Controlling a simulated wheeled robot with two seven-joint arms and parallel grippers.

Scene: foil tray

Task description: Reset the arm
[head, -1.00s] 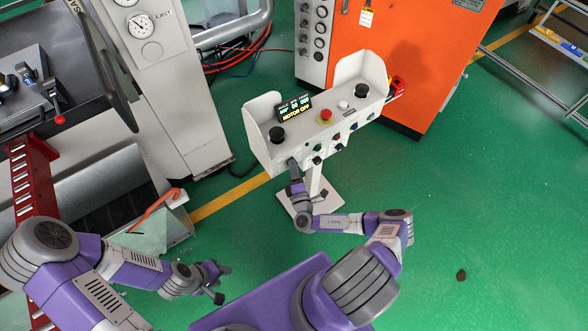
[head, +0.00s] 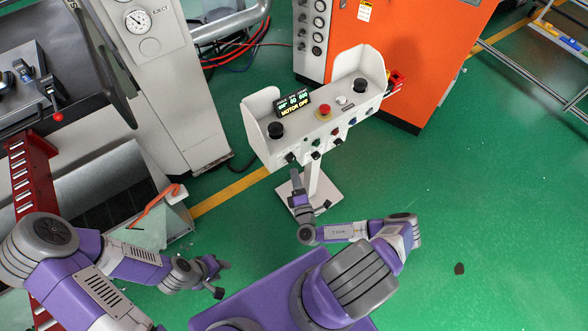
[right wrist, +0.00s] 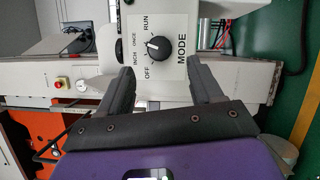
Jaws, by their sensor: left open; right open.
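A white control console (head: 268,148) on a stand has a lit display (head: 293,106) reading MOTOR OFF. My right gripper (head: 296,176) is just below its front face, near the left black knob (head: 291,158), with a small gap. In the right wrist view a black MODE knob (right wrist: 158,47) sits on a plate marked OFF, INCH, ONCE and RUN. My right gripper (right wrist: 160,72) is open there, its fingers apart and empty, short of the knob. My left gripper (head: 218,278) is open and empty at the lower left, over the floor.
The console has a red button (head: 324,108) on top and several knobs along the front. An orange cabinet (head: 430,60) stands behind it. A grey machine (head: 165,85) and a red rack (head: 30,175) are at left. The green floor (head: 490,200) at right is mostly clear.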

